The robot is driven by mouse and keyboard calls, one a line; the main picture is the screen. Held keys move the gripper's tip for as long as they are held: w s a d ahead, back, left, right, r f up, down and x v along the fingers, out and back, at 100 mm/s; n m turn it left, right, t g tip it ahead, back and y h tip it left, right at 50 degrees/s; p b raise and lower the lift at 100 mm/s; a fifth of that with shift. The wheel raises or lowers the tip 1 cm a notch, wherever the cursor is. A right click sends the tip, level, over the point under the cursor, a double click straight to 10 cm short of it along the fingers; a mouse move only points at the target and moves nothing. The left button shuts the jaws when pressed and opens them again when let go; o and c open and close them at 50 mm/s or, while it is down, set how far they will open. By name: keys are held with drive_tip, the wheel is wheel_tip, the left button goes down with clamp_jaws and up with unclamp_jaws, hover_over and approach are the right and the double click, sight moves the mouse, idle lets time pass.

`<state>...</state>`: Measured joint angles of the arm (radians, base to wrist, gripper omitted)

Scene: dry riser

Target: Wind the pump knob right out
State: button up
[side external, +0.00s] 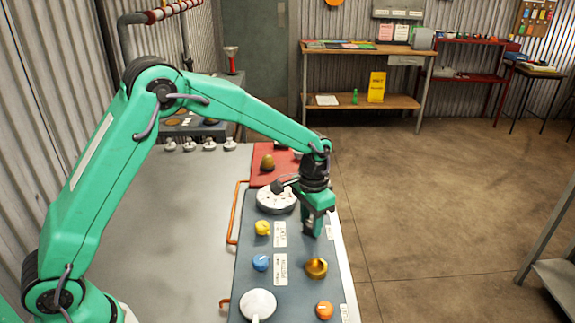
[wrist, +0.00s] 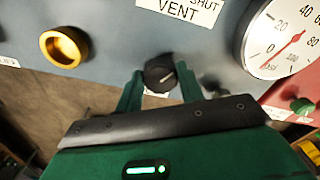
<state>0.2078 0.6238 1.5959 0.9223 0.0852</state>
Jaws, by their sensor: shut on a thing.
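A round black knob (wrist: 160,73) with a pale pointer line stands on the blue-grey panel (wrist: 110,25) in the wrist view. My gripper (wrist: 160,80) is shut on it, with one green finger on each side. The knob's label is mostly hidden behind my gripper, so I cannot read whether it says pump.
A pressure gauge (wrist: 288,38) is beside the knob, its red needle near the low end. A brass cup-shaped fitting (wrist: 64,46) and a VENT label (wrist: 180,9) are nearby. Yellow (side external: 262,228), blue (side external: 261,262) and orange (side external: 324,310) knobs stand on the panel, with an orange rail (side external: 235,210) alongside.

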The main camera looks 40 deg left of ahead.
sight(311, 223)
drive_tip(key=n, duration=0.7)
drive_tip(key=shift+d+r, duration=0.1)
idle(0.4)
drive_tip(key=o, duration=1)
wheel_tip(311, 223, up, 8)
drive_tip(key=shift+f, duration=0.25)
drive_tip(key=shift+r, duration=0.15)
